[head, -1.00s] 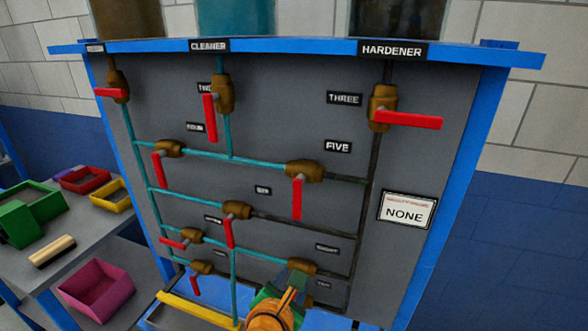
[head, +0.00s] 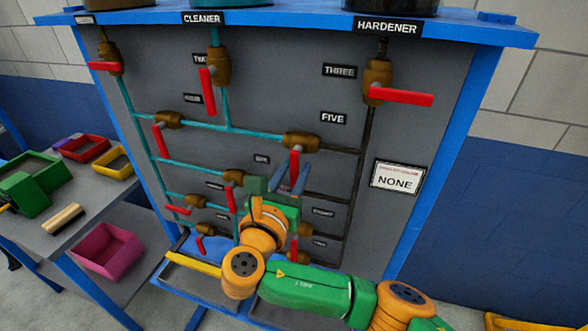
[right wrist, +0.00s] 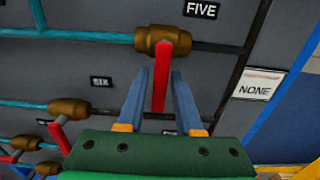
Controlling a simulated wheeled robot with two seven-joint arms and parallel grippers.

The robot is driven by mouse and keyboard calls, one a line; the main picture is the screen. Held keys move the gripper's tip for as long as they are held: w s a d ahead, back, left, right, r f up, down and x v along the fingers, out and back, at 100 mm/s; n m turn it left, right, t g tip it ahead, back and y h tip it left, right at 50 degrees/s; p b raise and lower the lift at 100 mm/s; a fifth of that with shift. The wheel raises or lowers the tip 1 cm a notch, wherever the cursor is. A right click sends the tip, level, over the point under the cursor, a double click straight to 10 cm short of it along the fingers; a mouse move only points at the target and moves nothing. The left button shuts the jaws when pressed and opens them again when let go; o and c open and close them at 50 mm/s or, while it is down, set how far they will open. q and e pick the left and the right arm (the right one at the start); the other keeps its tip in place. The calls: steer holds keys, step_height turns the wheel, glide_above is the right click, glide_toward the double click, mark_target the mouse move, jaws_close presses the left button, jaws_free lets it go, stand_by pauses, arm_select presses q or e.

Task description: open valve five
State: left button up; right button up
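Valve five (head: 302,141) is a brass valve on a horizontal pipe, below the FIVE label (head: 333,118). Its red handle (head: 295,158) hangs straight down, across the pipe. In the right wrist view the valve body (right wrist: 155,41) is at top centre, with the handle (right wrist: 159,92) below it. My right gripper (head: 293,170) is open, its two blue-grey fingers on either side of the handle's lower part. In the right wrist view the gripper (right wrist: 160,76) shows a gap between each finger and the handle. My left gripper is not in view.
Other red-handled valves, such as valve three (head: 378,80), sit on the grey panel around it. A NONE sign (head: 397,178) is at right. A side table at left holds coloured bins (head: 82,148).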

jaws_close()
stand_by(1.2)
